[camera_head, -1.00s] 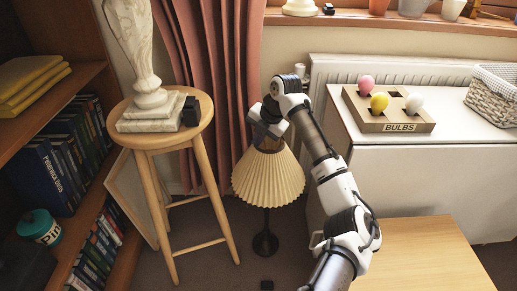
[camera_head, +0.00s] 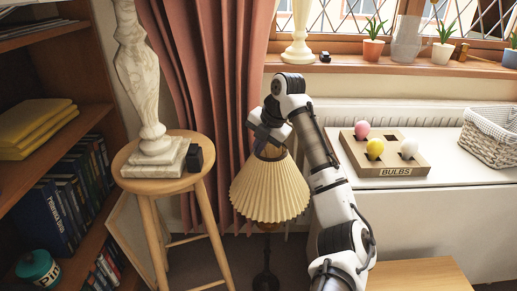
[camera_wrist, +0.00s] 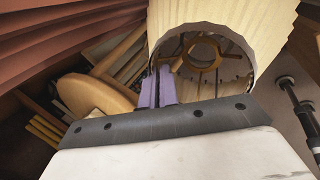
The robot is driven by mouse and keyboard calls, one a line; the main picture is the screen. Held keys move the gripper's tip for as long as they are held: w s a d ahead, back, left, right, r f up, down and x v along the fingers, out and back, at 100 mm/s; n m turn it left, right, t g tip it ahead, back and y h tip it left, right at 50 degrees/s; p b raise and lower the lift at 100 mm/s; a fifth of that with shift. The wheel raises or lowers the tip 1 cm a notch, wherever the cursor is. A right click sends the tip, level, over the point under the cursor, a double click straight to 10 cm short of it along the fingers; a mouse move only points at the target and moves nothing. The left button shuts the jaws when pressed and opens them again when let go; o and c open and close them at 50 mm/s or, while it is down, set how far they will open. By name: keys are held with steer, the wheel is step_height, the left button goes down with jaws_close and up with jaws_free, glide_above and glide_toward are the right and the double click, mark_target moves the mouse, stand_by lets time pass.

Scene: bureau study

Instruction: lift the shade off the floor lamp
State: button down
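The cream pleated lampshade (camera_head: 270,192) sits above the dark stand of the floor lamp (camera_head: 266,262), in front of the curtain. I cannot tell whether the shade is resting on the stand or slightly raised. My gripper (camera_head: 268,141) is at the shade's top. In the wrist view, the gripper's purplish fingers (camera_wrist: 164,87) are close together at the left edge of the shade's top opening, apparently with its rim between them. The shade's pleated side (camera_wrist: 262,25) and a brass-coloured ring (camera_wrist: 203,50) inside it show there. The bulb is not visible.
A wooden stool (camera_head: 170,180) with a marble pedestal (camera_head: 148,95) and small black cube (camera_head: 201,157) stands close left. A bookshelf (camera_head: 100,120) is further left. The bulb tray (camera_head: 393,168) and wicker basket (camera_head: 488,142) are on the white surface at right. A wooden tabletop (camera_head: 420,275) is at front right.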

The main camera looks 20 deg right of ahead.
step_height(320, 180, up, 11)
steer(key=p, duration=1)
stand_by(2.2)
steer(key=shift+r+p, duration=0.3)
steer(key=shift+p, duration=0.1)
steer(key=shift+r+p, duration=1.7)
